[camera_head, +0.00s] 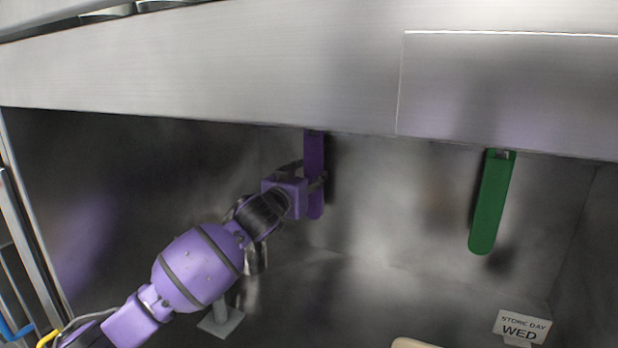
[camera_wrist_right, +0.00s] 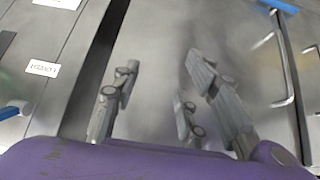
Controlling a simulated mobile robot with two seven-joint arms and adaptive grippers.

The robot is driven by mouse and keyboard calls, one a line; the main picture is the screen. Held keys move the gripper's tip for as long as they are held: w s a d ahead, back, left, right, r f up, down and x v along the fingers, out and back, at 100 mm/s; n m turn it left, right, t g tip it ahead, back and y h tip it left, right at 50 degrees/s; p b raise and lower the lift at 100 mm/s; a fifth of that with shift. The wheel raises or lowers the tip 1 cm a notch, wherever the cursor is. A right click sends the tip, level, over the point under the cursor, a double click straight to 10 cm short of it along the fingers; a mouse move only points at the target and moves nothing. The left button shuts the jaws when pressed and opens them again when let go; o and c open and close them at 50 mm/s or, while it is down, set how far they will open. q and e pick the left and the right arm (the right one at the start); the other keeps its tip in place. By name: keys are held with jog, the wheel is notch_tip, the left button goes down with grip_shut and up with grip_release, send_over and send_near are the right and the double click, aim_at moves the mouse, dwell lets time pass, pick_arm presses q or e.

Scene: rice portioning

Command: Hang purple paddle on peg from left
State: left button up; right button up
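The purple paddle (camera_head: 314,150) hangs upright below the steel hood edge in the head view. Its top is hidden behind that edge, so I cannot see the peg or whether the paddle is on it. My left gripper (camera_head: 312,179) is at the paddle's middle, with a finger on each side, and appears shut on it. My right gripper (camera_wrist_right: 162,72) shows in the right wrist view, with its fingers apart and nothing between them.
A green paddle (camera_head: 491,205) hangs to the right under the same steel hood (camera_head: 230,65). A "STORE DAY WED" sign (camera_head: 522,327) stands at lower right. A pale rounded object (camera_head: 413,343) shows at the bottom edge. The space between the paddles looks clear.

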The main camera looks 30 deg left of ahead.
pick_arm(q)
jog(key=o, duration=0.5)
jog(key=shift+c, duration=0.2)
jog(key=s, duration=1.2)
jog(key=shift+d, duration=0.35)
